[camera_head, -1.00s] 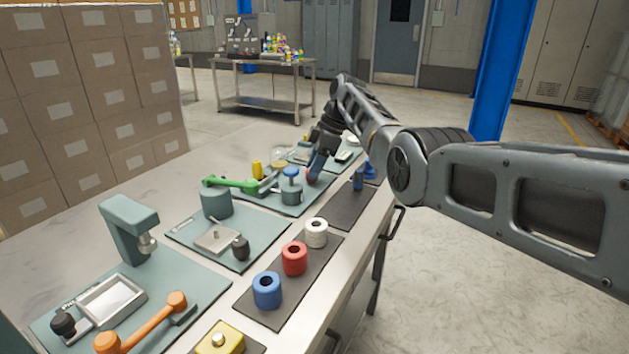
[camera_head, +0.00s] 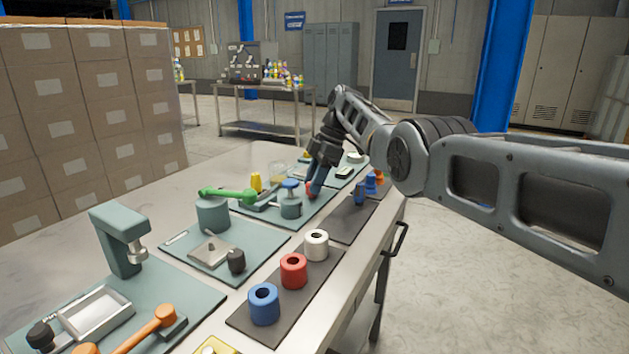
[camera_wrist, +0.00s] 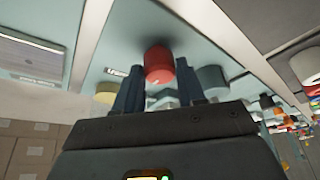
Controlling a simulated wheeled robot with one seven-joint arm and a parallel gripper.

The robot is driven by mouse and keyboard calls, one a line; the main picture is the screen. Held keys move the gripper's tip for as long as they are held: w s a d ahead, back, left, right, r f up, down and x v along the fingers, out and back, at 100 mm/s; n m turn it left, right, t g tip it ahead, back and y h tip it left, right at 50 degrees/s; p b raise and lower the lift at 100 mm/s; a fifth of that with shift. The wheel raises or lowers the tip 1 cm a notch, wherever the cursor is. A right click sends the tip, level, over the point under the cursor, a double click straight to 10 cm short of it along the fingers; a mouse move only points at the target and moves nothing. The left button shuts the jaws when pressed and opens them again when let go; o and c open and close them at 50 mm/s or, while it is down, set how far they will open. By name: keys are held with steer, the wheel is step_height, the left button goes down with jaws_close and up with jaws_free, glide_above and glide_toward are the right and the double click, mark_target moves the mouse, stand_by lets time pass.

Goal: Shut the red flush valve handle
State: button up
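The red handle (camera_wrist: 158,66) shows in the wrist view as a rounded red knob above the teal plate. My gripper (camera_wrist: 158,68) is open, with one dark finger on each side of the knob near the fingertips. Small gaps seem to show between the knob and the fingers, but I cannot tell whether either touches. In the head view, only a small bit of the red handle (camera_head: 309,188) shows beside my gripper (camera_head: 316,190), which hides the rest. The valve body under the handle is hidden.
A dark mat with white, red and blue rings (camera_head: 264,305) lies nearer. A press (camera_head: 120,240) stands at the left. The aisle floor (camera_head: 480,290) at the right is clear.

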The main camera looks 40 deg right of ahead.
steer(key=o, duration=0.4)
steer(key=shift+v, duration=3.9)
